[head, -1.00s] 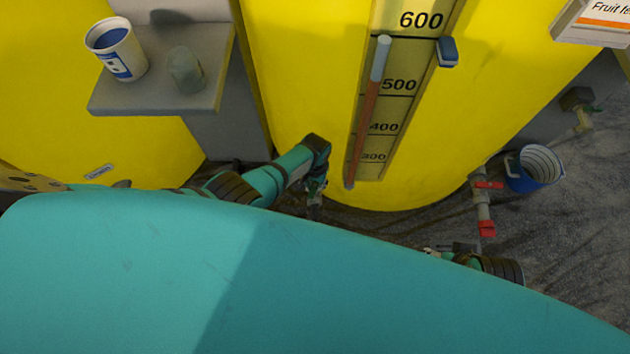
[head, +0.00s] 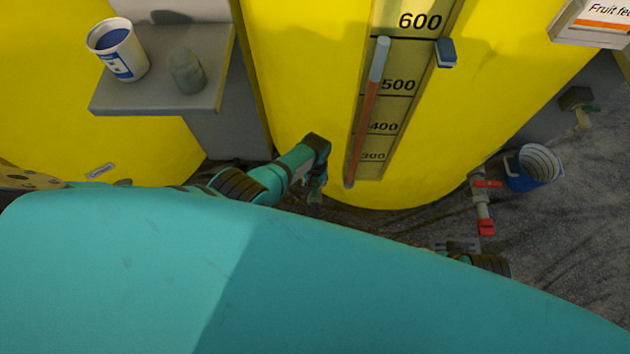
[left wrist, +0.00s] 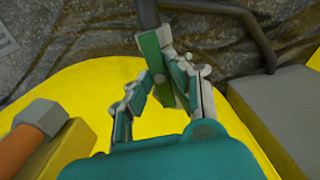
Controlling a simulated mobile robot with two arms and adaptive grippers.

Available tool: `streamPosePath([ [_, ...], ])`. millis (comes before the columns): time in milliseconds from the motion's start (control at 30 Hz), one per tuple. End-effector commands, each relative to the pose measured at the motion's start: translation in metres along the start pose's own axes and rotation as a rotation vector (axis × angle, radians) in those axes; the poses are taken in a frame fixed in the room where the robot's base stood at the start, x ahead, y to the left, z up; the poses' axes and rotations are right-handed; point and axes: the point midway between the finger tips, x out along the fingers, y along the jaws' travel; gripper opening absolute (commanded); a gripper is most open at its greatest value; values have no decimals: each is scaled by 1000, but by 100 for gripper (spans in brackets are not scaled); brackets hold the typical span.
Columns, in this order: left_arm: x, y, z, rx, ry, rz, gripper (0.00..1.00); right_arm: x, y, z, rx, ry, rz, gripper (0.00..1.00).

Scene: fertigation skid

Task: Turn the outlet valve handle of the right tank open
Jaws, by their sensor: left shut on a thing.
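The right tank (head: 290,70) is the large yellow one with the level scale, in the middle of the head view. My left gripper (head: 316,192) is low at its front, left of the scale's lower end. In the left wrist view my left gripper (left wrist: 168,88) is shut on a green handle (left wrist: 152,52), below a dark grey pipe (left wrist: 147,14). The fingers hide part of the handle, so its exact angle is unclear. My right gripper (head: 457,245) is small, low at the right, partly behind my body; its opening is unclear.
A red-handled valve (head: 488,184) sits on a grey pipe right of the tank, near a blue bucket (head: 532,168). A grey shelf (head: 160,98) at upper left holds a white-and-blue tub (head: 118,50) and a greyish object (head: 186,70). Dark ground lies at the lower right.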

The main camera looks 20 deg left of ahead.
Motion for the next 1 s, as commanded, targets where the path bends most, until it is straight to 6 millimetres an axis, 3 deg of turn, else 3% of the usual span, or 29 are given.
streamPosePath([
  [133,0,0,0,-3,-1,2,0,0,0,0,0,-2,0,44],
  [167,0,0,0,-3,-1,2,22,0,0,0,0,-2,0,44],
  [300,0,0,0,-2,-1,2,40,0,0,0,0,-2,-1,44],
  [667,-2,0,0,-1,0,1,40,-2,-1,-4,-1,6,-2,44],
  [1000,-31,0,0,-1,2,2,40,-1,0,-2,-1,3,-1,44],
])
